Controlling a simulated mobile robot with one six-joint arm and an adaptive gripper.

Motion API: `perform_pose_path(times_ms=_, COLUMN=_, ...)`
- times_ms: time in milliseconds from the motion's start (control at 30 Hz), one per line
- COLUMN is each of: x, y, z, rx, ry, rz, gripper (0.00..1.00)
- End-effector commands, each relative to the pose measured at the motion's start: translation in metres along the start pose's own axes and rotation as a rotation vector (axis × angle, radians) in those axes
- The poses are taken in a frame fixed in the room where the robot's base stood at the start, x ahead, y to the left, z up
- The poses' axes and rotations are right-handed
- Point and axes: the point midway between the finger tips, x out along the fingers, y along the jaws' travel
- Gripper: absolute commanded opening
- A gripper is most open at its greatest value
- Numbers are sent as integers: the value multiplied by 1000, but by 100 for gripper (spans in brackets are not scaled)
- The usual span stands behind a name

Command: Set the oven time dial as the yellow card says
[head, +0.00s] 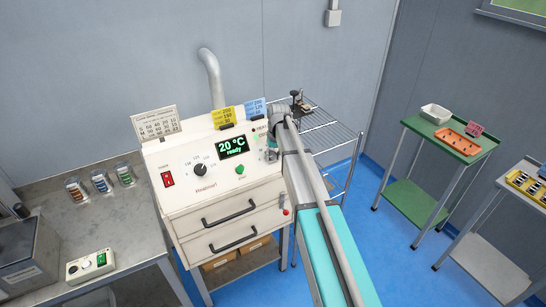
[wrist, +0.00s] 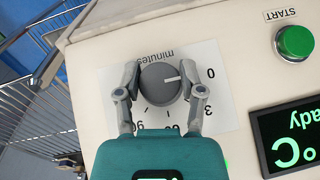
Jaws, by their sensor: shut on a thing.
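The time dial (wrist: 158,84) is a round grey knob on a white plate marked "minutes" on the oven front (head: 170,205). In the wrist view its white mark points right, towards the 0. My gripper (wrist: 160,80) is shut on the dial, one finger on each side. In the head view my gripper (head: 278,118) is at the oven's right end and hides the dial. The yellow card (head: 223,117) stands on top of the oven; its small print is not surely readable. The lower dial numbers are partly hidden by my gripper.
The oven display (head: 232,147) reads 20 °C ready. A green START button (wrist: 295,41), a black dial (head: 200,170) and a red switch (head: 168,180) are on the panel. A blue card (head: 256,107) stands beside the yellow one. A wire rack (head: 335,140) stands right of the oven.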

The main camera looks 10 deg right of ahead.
Motion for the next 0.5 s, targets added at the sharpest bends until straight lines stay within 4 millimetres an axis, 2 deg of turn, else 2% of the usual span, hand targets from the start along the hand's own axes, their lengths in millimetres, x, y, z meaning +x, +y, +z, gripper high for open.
perform_pose_path(times_ms=500, x=2, y=1, z=0, rx=84, ry=-7, rz=-103, gripper=3)
